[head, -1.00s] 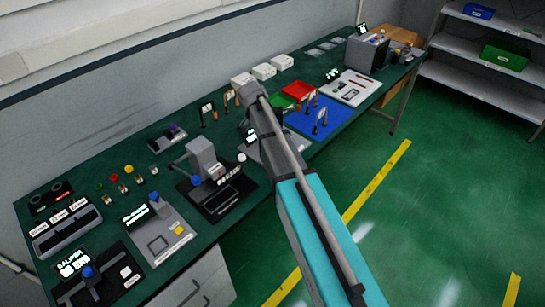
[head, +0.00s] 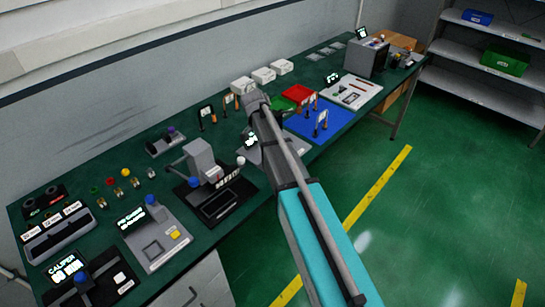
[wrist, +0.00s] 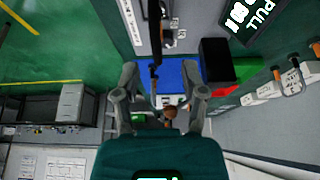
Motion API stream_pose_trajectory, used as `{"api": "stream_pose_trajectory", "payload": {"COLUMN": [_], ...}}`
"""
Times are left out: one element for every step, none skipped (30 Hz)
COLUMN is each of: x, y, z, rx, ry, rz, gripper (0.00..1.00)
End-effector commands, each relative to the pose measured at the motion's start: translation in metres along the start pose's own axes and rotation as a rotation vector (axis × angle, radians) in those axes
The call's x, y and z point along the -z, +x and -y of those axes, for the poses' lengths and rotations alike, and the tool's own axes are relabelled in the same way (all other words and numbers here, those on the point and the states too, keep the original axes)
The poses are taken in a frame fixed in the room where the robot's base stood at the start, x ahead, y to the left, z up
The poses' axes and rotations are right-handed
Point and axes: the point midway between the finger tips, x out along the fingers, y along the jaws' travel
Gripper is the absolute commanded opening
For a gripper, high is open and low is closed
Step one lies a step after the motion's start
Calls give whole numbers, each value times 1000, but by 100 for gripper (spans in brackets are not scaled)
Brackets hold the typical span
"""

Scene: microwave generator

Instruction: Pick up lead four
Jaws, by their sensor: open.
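My gripper (wrist: 163,97) is open in the wrist view, its two grey fingers spread over the blue mat (wrist: 182,72). Between the fingers is a small white label with a copper-brown round end (wrist: 170,113), probably part of a lead; I cannot tell if the fingers touch it. In the head view my arm hides the gripper's tips. Leads with orange and black parts stand on the blue mat (head: 300,124), one nearer the front edge (head: 321,121) and one behind it (head: 313,102). More stand left of my arm (head: 205,115). I cannot read which is lead four.
A red tray (head: 300,93) lies behind the blue mat. White boxes (head: 264,75) line the wall. A grey press (head: 202,160) and several instruments crowd the bench's left part. A grey box machine (head: 367,55) stands at the far end. The green floor at right is clear.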

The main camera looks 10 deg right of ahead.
Motion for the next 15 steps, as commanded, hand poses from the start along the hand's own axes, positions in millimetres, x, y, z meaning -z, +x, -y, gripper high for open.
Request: {"api": "stream_pose_trajectory", "payload": {"x": [0,0,0,-1,-1,-1,-1,-1,-1,-1,-1,-1,-1,-1,-1], "y": [2,3,5,7,9,12,14,16,20,23,25,29,31,34,37], "z": [0,0,0,-1,-1,-1,-2,-2,-3,-3,-3,-4,-4,-5,-4], "rx": [0,0,0,0,0,0,0,0,0,0,0,0,0,0,0], "ry": [0,0,0,0,0,0,0,0,0,0,0,0,0,0,-1], "rz": [0,0,0,0,0,0,0,0,0,0,0,0,0,0,0], "gripper": [55,55,55,55,55,55,55,55,55,55,55,55,55,55,55]}}
